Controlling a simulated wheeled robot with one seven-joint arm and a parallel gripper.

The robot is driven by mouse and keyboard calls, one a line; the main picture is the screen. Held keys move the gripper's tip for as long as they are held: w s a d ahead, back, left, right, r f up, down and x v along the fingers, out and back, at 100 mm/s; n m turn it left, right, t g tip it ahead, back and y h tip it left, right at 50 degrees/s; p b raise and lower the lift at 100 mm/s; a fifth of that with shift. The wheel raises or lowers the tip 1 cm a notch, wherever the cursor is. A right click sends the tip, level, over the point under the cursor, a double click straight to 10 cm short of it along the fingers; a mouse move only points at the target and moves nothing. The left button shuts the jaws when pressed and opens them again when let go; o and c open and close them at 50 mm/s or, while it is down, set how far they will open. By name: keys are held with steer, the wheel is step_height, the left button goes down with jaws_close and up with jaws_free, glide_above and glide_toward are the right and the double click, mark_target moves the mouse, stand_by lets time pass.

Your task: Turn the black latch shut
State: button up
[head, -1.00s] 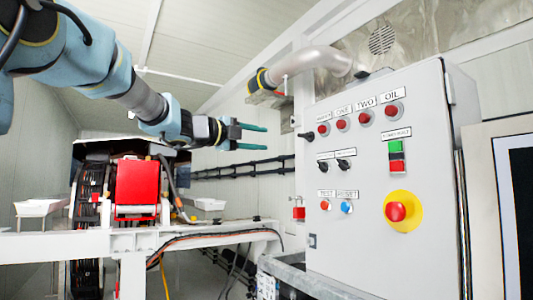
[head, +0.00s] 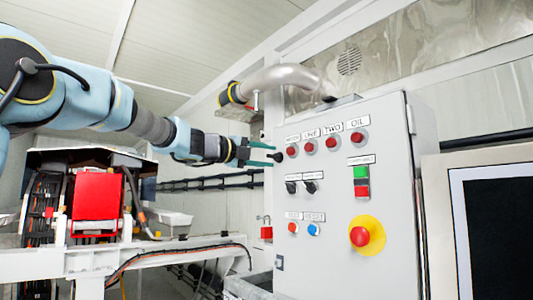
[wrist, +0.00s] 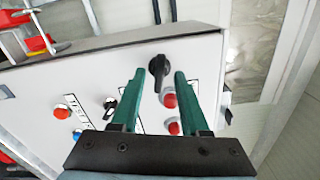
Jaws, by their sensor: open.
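The black latch (head: 277,157) sits at the upper left edge of the grey control cabinet's front. In the wrist view the black latch (wrist: 158,66) has a round head and a lever pointing down the picture. My gripper (head: 265,155) is open, with two green fingers reaching toward the latch from the left in the head view. In the wrist view my gripper (wrist: 159,76) has its fingertips on either side of the latch's lever, with gaps to both. Nothing is held. I cannot tell how deep the fingertips reach, or whether they touch the cabinet.
The cabinet front (head: 340,220) carries red lamps (head: 309,145), two black switches (head: 310,187), and a red emergency button on a yellow disc (head: 360,236). A curved pipe (head: 285,78) runs above the cabinet. A red pump part (head: 97,195) stands at left.

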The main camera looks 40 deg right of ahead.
steer(key=shift+d, duration=0.15)
jaws_close()
stand_by(0.5)
